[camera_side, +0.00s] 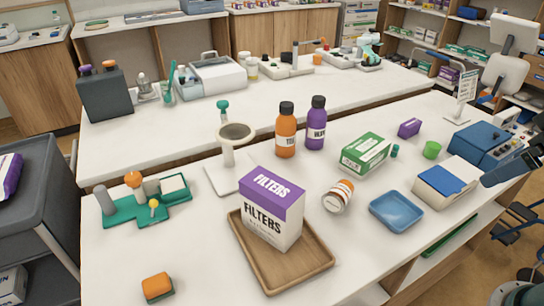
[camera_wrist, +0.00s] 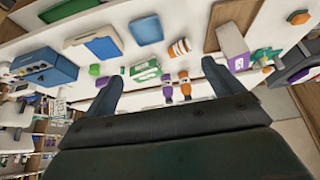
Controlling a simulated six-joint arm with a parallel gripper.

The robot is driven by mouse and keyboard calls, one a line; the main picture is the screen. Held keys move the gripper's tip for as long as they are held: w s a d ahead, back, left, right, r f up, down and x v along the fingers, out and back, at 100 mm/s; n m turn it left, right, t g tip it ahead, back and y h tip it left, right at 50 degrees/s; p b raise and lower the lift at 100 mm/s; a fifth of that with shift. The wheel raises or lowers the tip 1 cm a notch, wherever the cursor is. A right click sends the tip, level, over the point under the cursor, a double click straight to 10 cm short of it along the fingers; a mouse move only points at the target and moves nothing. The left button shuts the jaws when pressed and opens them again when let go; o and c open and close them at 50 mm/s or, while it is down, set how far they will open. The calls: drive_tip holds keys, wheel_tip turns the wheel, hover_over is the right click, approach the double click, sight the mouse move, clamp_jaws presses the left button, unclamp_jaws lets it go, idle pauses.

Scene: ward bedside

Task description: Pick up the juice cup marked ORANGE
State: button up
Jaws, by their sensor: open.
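I see no cup that I can read as marked ORANGE. An orange bottle (camera_side: 286,132) with a dark cap stands upright beside a purple bottle (camera_side: 316,124); their label words are too small to read surely. A small plain green cup (camera_side: 432,149) stands further right, and it also shows in the wrist view (camera_wrist: 94,69). In the wrist view my gripper (camera_wrist: 162,72) has its two fingers wide apart with nothing held. The orange bottle (camera_wrist: 185,88) and purple bottle (camera_wrist: 167,92) show between the fingers, at a distance.
A FILTERS carton (camera_side: 270,215) stands on a wooden tray (camera_side: 290,278). A white jar with orange bands (camera_side: 338,196) lies tilted near a green-and-white box (camera_side: 365,153). A blue tray (camera_side: 397,211) and a blue machine (camera_side: 484,143) are at right.

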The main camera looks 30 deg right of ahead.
drive_tip(key=shift+o, duration=0.4)
drive_tip(key=shift+w, duration=0.1)
drive_tip(key=n+g+y, duration=0.2)
drive_tip(key=n+y, duration=0.1)
drive_tip(key=n, duration=0.2)
hover_over(343, 188)
drive_tip(key=s+d, duration=0.3)
drive_tip(key=s, duration=0.1)
wheel_tip(343, 188, down, 15)
drive_tip(key=shift+f, duration=0.1)
drive_tip(key=shift+x, duration=4.2)
